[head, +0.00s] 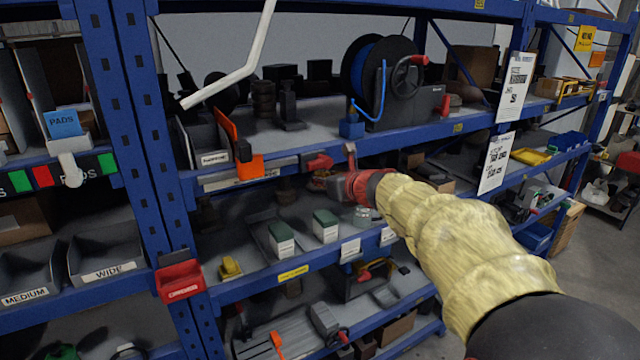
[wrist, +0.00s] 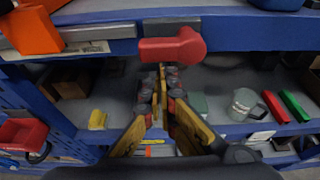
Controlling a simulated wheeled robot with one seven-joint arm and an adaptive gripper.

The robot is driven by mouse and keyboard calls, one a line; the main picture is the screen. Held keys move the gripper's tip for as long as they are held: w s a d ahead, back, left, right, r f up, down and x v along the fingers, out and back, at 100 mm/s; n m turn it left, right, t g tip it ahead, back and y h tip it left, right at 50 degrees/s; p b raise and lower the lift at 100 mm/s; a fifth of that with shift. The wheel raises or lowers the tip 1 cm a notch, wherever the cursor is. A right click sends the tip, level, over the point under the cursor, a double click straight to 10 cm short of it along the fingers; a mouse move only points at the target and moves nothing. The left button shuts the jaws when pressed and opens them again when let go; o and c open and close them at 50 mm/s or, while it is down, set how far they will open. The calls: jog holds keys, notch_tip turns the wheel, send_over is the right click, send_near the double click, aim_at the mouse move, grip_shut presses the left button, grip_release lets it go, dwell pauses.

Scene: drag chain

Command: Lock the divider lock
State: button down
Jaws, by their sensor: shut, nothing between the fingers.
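A red lever (head: 318,162), which looks like the divider lock, is on the blue shelf's front edge, just right of a grey rail. In the wrist view the lever (wrist: 170,48) lies roughly level, with its thicker rounded end at the right. My gripper (head: 335,182) is in front of the shelf edge, close below and right of the lever. In the wrist view my gripper (wrist: 161,80) has its fingers together and empty, their tips just under the lever. I cannot tell whether they touch it. An orange divider (head: 241,150) stands left of the lever.
A blue hose reel (head: 380,75) stands on the shelf above. Green-and-white boxes (head: 325,226) and a yellow item (head: 230,267) are on the shelf below. A blue upright (head: 140,120) is at the left. A red bin (head: 180,281) hangs on it.

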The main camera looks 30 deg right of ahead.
jog(key=shift+s, duration=0.1)
jog(key=shift+r, duration=0.1)
jog(key=shift+a+r+m+p, duration=0.1)
jog(key=shift+m+p, duration=0.2)
jog(key=shift+p, duration=0.15)
